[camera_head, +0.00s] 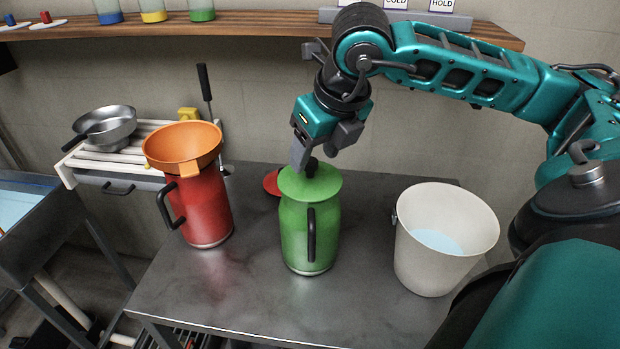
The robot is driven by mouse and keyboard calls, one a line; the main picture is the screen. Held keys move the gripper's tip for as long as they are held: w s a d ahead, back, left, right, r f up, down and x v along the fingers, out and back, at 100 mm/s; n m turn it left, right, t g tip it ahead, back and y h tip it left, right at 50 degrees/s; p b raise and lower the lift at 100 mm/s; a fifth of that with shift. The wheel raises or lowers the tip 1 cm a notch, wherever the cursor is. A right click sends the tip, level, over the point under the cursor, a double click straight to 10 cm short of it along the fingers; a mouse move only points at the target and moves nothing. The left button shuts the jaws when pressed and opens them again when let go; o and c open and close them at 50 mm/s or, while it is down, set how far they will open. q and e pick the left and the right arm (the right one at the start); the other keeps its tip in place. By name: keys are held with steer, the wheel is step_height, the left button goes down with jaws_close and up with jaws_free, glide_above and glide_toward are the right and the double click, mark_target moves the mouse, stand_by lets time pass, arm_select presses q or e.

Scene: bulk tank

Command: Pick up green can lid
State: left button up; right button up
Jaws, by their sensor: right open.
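The green can (297,238) stands upright on the metal table, its black handle facing me. Its green lid (318,188) sits on top with a dark knob (312,167) in the middle. My right gripper (318,158) reaches down from above and is right at the knob. Its jaws are open, and the fingers partly hide the knob; I cannot tell whether they touch it. My left gripper is not in view.
A red can (206,212) with an orange funnel (183,145) on top stands to the left. A red lid (271,182) lies behind the green can. A white bucket (412,262) with pale blue liquid stands to the right. A wooden shelf (230,25) runs along the wall.

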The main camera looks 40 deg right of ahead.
mark_target(312, 162)
steer(key=x, duration=0.3)
steer(key=shift+f, duration=0.1)
steer(key=shift+c, duration=0.3)
jaws_close()
